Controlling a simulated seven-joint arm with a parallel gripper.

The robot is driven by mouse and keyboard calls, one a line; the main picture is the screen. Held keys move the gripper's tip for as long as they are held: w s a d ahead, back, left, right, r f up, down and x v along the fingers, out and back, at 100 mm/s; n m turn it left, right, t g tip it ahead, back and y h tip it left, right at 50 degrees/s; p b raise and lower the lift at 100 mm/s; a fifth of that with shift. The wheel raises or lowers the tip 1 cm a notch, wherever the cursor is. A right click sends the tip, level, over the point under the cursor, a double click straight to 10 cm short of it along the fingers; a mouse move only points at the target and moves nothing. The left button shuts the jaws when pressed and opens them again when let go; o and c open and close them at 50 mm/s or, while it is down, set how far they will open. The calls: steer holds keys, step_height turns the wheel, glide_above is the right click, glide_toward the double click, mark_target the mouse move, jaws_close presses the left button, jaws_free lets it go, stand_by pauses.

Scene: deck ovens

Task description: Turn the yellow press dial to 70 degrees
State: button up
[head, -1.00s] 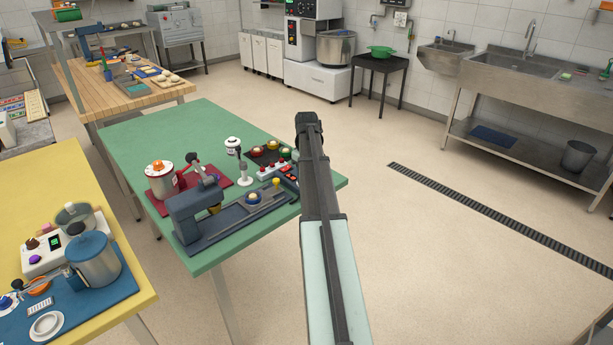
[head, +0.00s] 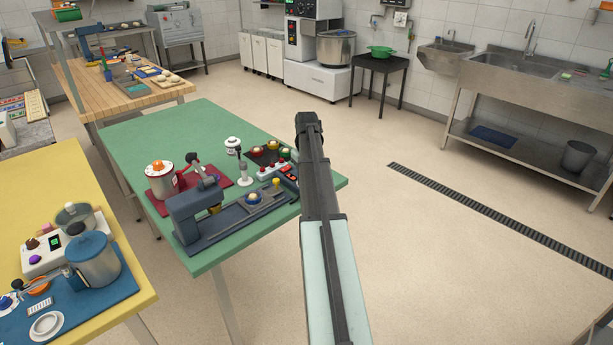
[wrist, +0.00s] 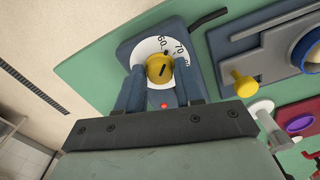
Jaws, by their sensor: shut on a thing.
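The yellow press dial (wrist: 159,70) shows in the wrist view, on a white disc (wrist: 145,48) with 60 and 70 printed on it. A short black line crosses the dial's face, slanting up to the right; I cannot tell its exact reading. A small black dot lies on the disc between the two numbers. My gripper (wrist: 159,82) is shut on the dial, one finger at each side. The disc sits on a dark blue housing (wrist: 125,50). In the head view my arm hides the gripper and the dial.
A yellow knob (wrist: 243,83) on the dark blue press base stands right of my gripper in the wrist view. The press (head: 195,210) is on the green table (head: 140,135), near a red mat with a pot (head: 161,181). Open floor lies right of the table.

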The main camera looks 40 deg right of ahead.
steer(key=m, duration=0.4)
steer(key=shift+m, duration=0.3)
stand_by(0.3)
steer(key=o, duration=1)
step_height(320, 180, up, 14)
steer(key=shift+f, duration=0.1)
steer(key=shift+d, duration=0.1)
stand_by(0.7)
